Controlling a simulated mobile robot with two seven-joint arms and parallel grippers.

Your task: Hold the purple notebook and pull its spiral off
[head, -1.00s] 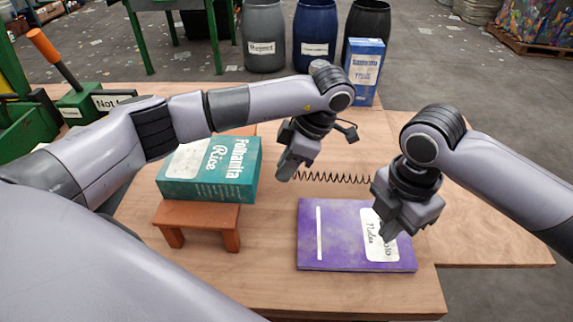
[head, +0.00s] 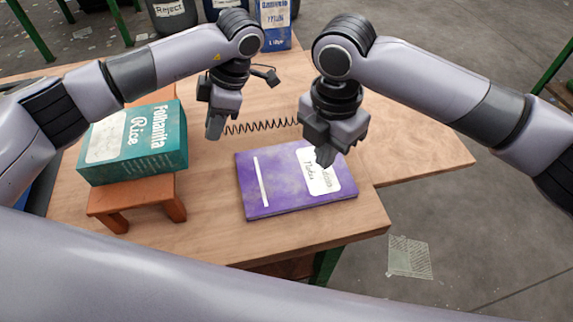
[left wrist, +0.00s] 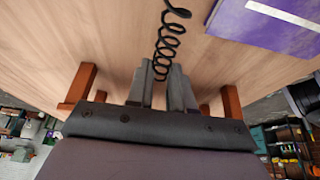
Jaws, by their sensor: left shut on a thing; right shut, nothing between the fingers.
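The purple notebook (head: 275,183) lies flat on the wooden table, with a white label and a white strip on its cover. Its black spiral (head: 262,127) is off the notebook, stretched sideways behind the notebook's far edge. My left gripper (head: 214,130) is shut on the spiral's left end. In the left wrist view the spiral (left wrist: 168,45) runs from between the fingers (left wrist: 161,85), apart from the notebook (left wrist: 250,28). My right gripper (head: 324,160) is shut and empty over the notebook's label; whether it touches the cover I cannot tell. It hides the spiral's right end.
A teal rice box (head: 140,145) sits on a small wooden stool (head: 150,195) left of the notebook. A blue and white box (head: 273,22) stands at the table's back. Bins (head: 170,16) stand behind the table. The table top right of the notebook is clear.

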